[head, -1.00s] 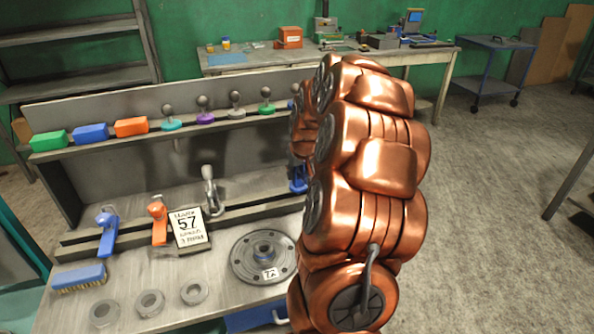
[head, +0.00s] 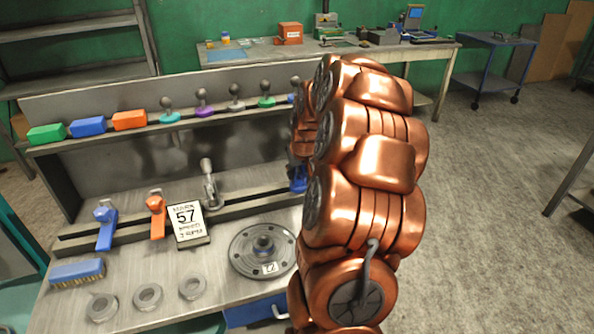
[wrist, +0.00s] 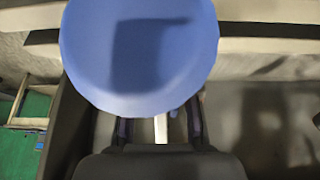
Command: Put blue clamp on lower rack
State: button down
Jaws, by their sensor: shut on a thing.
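My gripper (wrist: 160,130) is shut on the blue clamp (wrist: 140,50), whose broad round blue face fills the top middle of the wrist view and hides much of the fingers. In the head view my copper arm hides the gripper. A small blue part (head: 298,180) shows at the arm's left edge, level with the lower rack, and seems to be the held clamp. The lower rack (head: 255,207) is the long ledge under the grey back panel. I cannot tell whether the clamp touches it.
On the lower rack are a blue-handled tool (head: 106,228), an orange one (head: 157,215), and a grey lever piece (head: 209,185). A 57 card (head: 187,224) stands in front. The upper rack (head: 85,143) holds coloured blocks and ball-topped pieces. A flanged disc (head: 263,250) lies on the bench.

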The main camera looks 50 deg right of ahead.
jog(key=shift+r, duration=0.1)
jog(key=c, duration=1.1)
grip_release()
jog(key=shift+c, duration=0.2)
jog(key=shift+r, duration=0.1)
jog(key=shift+r, duration=3.6)
jog(key=o, duration=0.6)
jog(key=shift+r, duration=0.1)
